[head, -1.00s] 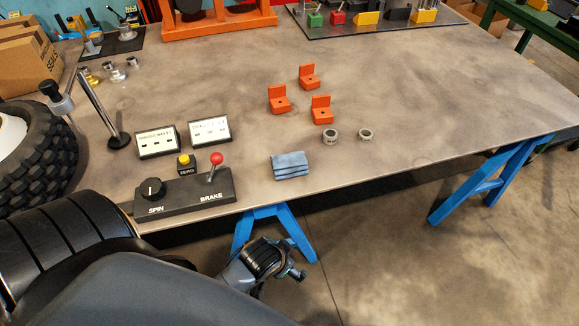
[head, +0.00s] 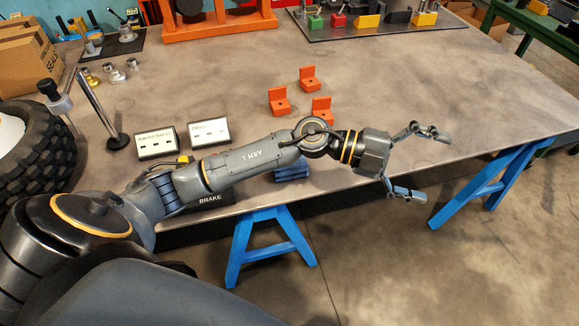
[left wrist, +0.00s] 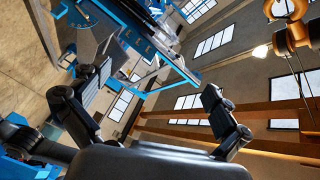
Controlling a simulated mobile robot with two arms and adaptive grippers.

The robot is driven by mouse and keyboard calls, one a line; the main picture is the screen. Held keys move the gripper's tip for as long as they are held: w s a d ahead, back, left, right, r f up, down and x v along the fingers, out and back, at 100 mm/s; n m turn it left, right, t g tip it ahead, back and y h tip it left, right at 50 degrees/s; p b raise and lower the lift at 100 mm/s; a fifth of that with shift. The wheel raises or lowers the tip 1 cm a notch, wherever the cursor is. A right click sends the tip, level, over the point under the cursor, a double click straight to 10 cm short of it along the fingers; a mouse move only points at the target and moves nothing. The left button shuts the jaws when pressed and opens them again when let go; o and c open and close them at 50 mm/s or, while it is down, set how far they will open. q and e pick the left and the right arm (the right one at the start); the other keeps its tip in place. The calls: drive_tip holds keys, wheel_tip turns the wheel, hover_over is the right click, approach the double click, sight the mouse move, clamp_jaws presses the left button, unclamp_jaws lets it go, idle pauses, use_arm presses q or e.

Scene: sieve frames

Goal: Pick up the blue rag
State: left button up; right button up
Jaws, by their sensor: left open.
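The blue rag (head: 292,172) lies folded on the table near its front edge in the head view. My left forearm passes over it and hides part of it. My left gripper (head: 431,164) is open and empty, to the right of the rag, over the table's front edge and pointing right. The left wrist view also shows the open fingers (left wrist: 155,100), with nothing between them and the rag out of sight. My right gripper is in neither view.
Several orange brackets (head: 308,78) stand on the table behind my arm. Display boxes (head: 157,143) and a control box labelled BRAKE (head: 212,198) are left of the rag. A tire (head: 40,150) is at the far left. The table's right part (head: 480,90) is clear.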

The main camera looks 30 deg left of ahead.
use_arm(q)
drive_tip(key=w+a+f+m+g+y, duration=0.1)
drive_tip(key=a+f+g+y, duration=0.1)
drive_tip(key=a+f+y, duration=0.4)
drive_tip(key=w+a+f+g+y, duration=0.1)
drive_tip(key=a+f+g+y, duration=0.2)
drive_tip(key=a, duration=0.6)
drive_tip(key=a+r+n+y, duration=0.1)
drive_tip(key=a+n+y, duration=0.2)
drive_tip(key=a+y, duration=0.9)
drive_tip(key=a+f+h, duration=0.1)
drive_tip(key=f, duration=0.1)
drive_tip(key=a+f+h, duration=0.1)
drive_tip(key=a+f, duration=0.1)
drive_tip(key=f, duration=0.1)
drive_tip(key=a+f+h, duration=0.2)
drive_tip(key=shift+f+p, duration=0.25)
drive_tip(key=shift+p, duration=0.15)
drive_tip(key=f, duration=0.1)
drive_tip(key=f+p, duration=0.1)
drive_tip(key=f, duration=0.2)
drive_tip(key=shift+d+f, duration=0.3)
drive_tip(key=shift+d, duration=0.05)
drive_tip(key=shift+f, duration=0.65)
drive_tip(key=c, duration=0.9)
